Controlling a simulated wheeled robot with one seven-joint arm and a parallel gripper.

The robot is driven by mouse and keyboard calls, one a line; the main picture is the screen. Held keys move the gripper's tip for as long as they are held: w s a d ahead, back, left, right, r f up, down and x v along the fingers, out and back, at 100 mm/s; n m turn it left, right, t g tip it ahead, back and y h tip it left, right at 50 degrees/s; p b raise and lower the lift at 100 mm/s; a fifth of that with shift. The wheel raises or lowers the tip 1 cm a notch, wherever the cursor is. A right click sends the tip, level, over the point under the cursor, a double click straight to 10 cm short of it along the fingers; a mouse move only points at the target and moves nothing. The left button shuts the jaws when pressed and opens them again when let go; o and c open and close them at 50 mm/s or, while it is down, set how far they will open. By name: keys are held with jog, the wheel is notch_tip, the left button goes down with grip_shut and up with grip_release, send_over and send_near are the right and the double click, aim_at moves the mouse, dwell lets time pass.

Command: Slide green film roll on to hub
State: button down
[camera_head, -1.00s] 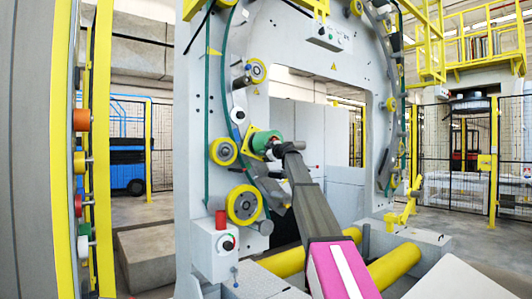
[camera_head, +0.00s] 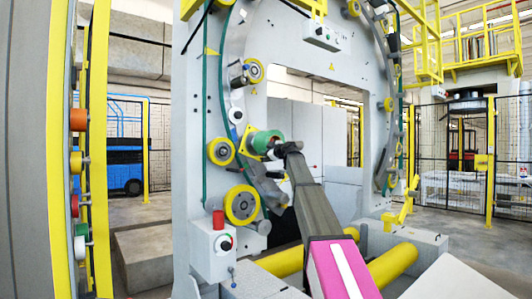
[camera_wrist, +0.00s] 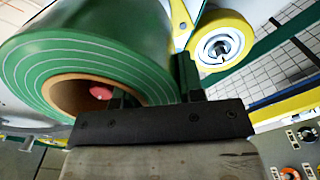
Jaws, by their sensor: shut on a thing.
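The green film roll (camera_head: 265,142) is at the wrapping ring's left side, in front of a yellow plate. In the wrist view the green roll (camera_wrist: 110,32) fills the upper left, with its brown core open toward the camera. A red tip, seemingly the hub (camera_wrist: 101,92), shows inside the core. My gripper (camera_wrist: 155,82) is shut on the roll's wall, one finger at the core opening and the other along the outer side. In the head view my gripper (camera_head: 281,149) is at the roll's right end. How far the roll sits over the hub is hidden.
Yellow rollers (camera_head: 221,151) and a larger yellow wheel (camera_head: 242,204) sit close around the roll. One yellow wheel (camera_wrist: 220,42) is just right of it in the wrist view. A rack of coloured rolls (camera_head: 79,162) stands at the left.

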jog(key=v, duration=0.8)
jog(key=shift+s+d, duration=0.2)
dwell(1.9)
jog(key=shift+x, duration=3.3)
dwell(1.8)
